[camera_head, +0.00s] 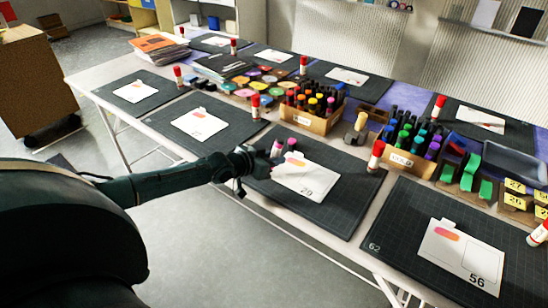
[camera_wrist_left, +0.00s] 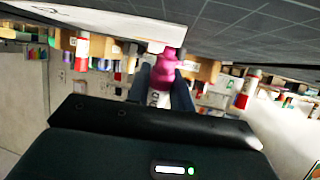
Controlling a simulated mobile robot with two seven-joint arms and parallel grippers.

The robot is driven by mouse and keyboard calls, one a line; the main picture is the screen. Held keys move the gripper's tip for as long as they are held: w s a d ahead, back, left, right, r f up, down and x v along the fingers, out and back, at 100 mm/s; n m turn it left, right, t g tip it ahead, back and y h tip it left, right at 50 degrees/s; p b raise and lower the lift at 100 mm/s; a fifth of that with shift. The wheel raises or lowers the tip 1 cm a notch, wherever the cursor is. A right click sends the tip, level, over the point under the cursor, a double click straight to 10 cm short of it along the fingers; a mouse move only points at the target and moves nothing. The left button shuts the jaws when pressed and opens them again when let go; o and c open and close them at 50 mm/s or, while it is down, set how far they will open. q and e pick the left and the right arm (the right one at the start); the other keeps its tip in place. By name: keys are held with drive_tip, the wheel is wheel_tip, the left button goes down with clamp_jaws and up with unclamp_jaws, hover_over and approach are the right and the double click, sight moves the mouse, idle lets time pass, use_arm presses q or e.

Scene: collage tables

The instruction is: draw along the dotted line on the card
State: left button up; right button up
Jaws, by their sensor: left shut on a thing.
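My left gripper (camera_head: 268,160) reaches in over the left edge of a dark mat with a white card (camera_head: 307,180) on it. The card has a printed number at its lower right and a pinkish patch near its upper end. In the left wrist view the gripper (camera_wrist_left: 168,90) is shut on a marker with a magenta end (camera_wrist_left: 165,65) and a white body. The dotted line is too small to see. My right gripper is not in view.
A wooden box of markers (camera_head: 313,122) stands behind the mat, with another marker box (camera_head: 400,160) to its right. A red-capped glue stick (camera_head: 376,156) stands at the mat's right edge. Another card (camera_head: 462,256) lies on the mat at the lower right.

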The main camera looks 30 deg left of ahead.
sight(286, 178)
use_arm(q)
drive_tip(key=shift+f+b, duration=0.55)
drive_tip(key=shift+f, duration=0.15)
drive_tip(key=shift+d+r, duration=0.1)
drive_tip(key=shift+d, duration=0.05)
drive_tip(key=shift+d+p, duration=0.4)
drive_tip(key=shift+p, duration=0.4)
drive_tip(key=shift+d, duration=0.2)
drive_tip(key=shift+s+d, duration=0.1)
drive_tip(key=shift+d+p, duration=0.65)
drive_tip(key=shift+p, duration=0.1)
drive_tip(key=shift+s+d+p, duration=0.1)
drive_tip(key=shift+d+p, duration=0.4)
drive_tip(key=shift+d, duration=0.25)
